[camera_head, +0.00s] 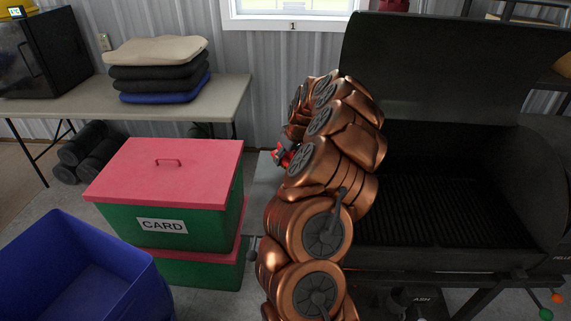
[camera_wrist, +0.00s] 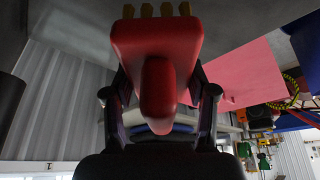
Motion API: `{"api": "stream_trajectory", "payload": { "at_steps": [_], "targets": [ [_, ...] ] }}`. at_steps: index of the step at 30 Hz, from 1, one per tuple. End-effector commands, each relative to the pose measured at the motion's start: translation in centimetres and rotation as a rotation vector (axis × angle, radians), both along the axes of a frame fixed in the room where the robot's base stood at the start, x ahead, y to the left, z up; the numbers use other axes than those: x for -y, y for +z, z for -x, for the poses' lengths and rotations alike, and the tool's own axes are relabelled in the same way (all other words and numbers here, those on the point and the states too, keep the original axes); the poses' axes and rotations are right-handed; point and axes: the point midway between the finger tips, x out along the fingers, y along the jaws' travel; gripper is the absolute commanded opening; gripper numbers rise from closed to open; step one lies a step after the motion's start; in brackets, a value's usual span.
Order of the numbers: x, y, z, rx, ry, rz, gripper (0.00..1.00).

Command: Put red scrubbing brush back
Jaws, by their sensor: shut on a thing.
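The red scrubbing brush (camera_wrist: 155,40) fills the upper middle of the wrist view, with stubby yellow bristles along its top edge. My gripper (camera_wrist: 158,82) is shut on it, one dark finger on each side of its red body. In the head view a small red patch of the brush (camera_head: 281,155) shows at the left of my copper arm. There the arm hides most of the gripper and brush. The brush appears to be held near the grey side shelf (camera_head: 266,176) at the left of the black grill (camera_head: 440,180).
The grill's lid (camera_head: 420,70) is open. Red-lidded green boxes (camera_head: 195,220), the upper labelled CARD, are stacked left of my arm. A blue bin (camera_head: 75,275) stands at lower left. Folded cloths (camera_head: 158,72) lie on a table (camera_head: 232,88) by the wall.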

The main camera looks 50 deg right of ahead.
Motion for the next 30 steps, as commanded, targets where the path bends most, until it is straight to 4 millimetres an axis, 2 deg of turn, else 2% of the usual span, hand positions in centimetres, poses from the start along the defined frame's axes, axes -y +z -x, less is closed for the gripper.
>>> {"api": "stream_trajectory", "payload": {
  "at_steps": [10,22,23,30],
  "targets": [
    [0.0,-3.6,0.0,0.000,-0.002,-0.001,0.24],
    [0.1,-4.2,0.0,0.002,-0.002,0.002,0.24],
    [0.0,-4.2,0.0,0.002,-0.001,0.001,0.58],
    [0.0,-4.1,0.0,0.001,-0.001,0.001,0.82]
  ]
}}
